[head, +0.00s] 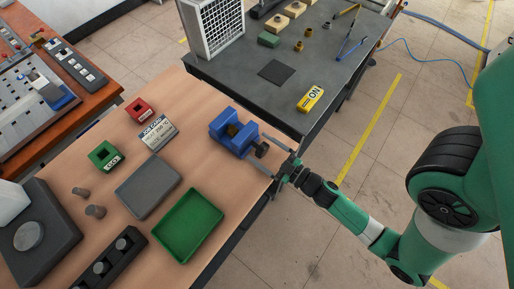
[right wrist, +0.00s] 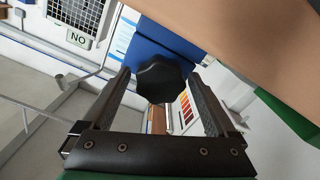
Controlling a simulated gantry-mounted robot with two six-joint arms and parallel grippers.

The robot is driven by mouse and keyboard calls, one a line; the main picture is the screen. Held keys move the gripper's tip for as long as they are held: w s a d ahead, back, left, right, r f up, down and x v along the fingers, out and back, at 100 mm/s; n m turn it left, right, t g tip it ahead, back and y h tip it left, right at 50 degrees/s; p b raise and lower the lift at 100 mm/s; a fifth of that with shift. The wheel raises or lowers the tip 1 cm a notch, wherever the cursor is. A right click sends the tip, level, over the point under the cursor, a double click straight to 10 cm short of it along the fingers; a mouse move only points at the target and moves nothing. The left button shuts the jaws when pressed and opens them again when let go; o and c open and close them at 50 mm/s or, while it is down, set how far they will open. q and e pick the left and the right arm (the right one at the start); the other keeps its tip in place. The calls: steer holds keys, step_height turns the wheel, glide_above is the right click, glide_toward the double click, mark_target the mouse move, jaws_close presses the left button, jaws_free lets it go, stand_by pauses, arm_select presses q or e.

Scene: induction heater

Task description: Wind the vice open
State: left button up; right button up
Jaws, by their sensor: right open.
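The blue vice (head: 226,128) sits at the right edge of the wooden bench, with a dark knob (head: 262,149) on the side facing my right arm. My right gripper (head: 256,148) is open, and its two fingers reach in on either side of the knob. In the right wrist view the black lobed knob (right wrist: 158,82) shows between the fingertips, with the blue vice body (right wrist: 160,45) behind it. Gaps show between the knob and the fingers, so it is not gripped. My left gripper is not in view.
On the wooden bench (head: 150,228) are a green tray (head: 188,224), a grey plate (head: 148,186), a sign (head: 158,133), and red (head: 140,110) and green (head: 104,156) blocks. A dark table (head: 240,82) stands behind the vice. Floor is clear right of the bench.

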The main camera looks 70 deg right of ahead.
steer(key=c, duration=1.3)
steer(key=n, duration=0.5)
steer(key=shift+f+n+b, duration=0.1)
steer(key=shift+n+b, duration=0.2)
steer(key=shift+c, duration=0.2)
steer(key=o, duration=1.3)
steer(key=shift+o, duration=0.2)
steer(key=shift+a, duration=0.1)
